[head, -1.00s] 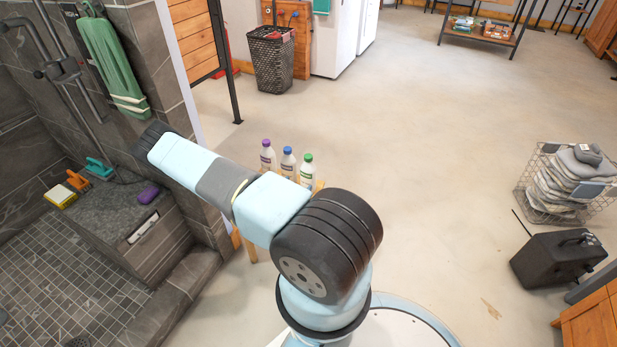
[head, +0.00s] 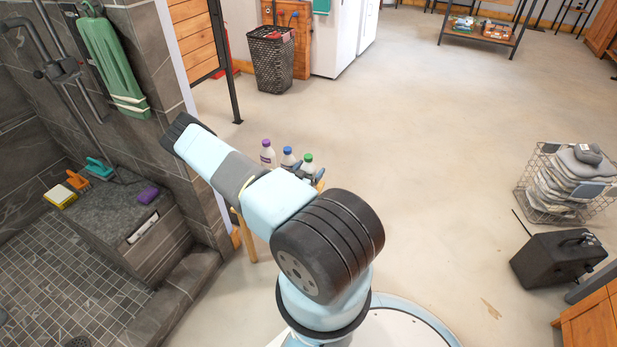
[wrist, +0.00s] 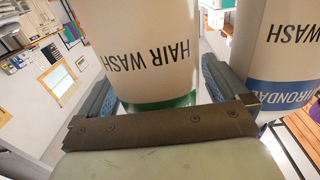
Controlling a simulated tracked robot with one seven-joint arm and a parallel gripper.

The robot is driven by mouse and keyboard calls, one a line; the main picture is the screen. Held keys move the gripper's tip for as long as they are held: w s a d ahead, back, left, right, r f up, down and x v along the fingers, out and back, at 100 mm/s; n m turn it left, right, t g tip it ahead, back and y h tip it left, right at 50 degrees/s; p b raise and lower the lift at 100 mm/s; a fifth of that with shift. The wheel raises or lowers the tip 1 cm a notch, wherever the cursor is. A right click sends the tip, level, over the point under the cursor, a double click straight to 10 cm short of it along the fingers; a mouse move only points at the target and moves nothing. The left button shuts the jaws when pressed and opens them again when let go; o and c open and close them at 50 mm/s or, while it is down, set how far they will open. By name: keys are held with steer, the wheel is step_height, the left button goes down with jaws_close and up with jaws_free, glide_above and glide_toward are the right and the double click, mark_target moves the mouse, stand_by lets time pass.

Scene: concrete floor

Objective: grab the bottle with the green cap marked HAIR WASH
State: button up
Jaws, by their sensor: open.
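The green-capped bottle (head: 307,166) stands at the right end of a row of three, partly hidden by my arm. In the wrist view a white bottle marked HAIR WASH (wrist: 140,45) with a green band fills the space between my fingers; its cap is out of that view. My gripper (wrist: 158,75) is open, with one finger on each side of this bottle. I cannot tell whether the fingers touch it. In the head view my gripper (head: 308,171) shows only as dark fingertips at the green-capped bottle.
The blue-capped bottle (head: 288,157) stands close beside it; its blue-banded body (wrist: 280,60) is just right of my right finger in the wrist view. A purple-capped bottle (head: 267,153) stands further left. A tiled shower wall (head: 160,60) rises left of my arm.

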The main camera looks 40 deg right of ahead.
steer(key=shift+w+d, duration=0.1)
steer(key=shift+d, duration=0.15)
steer(key=c, duration=1.3)
steer(key=shift+r, duration=0.1)
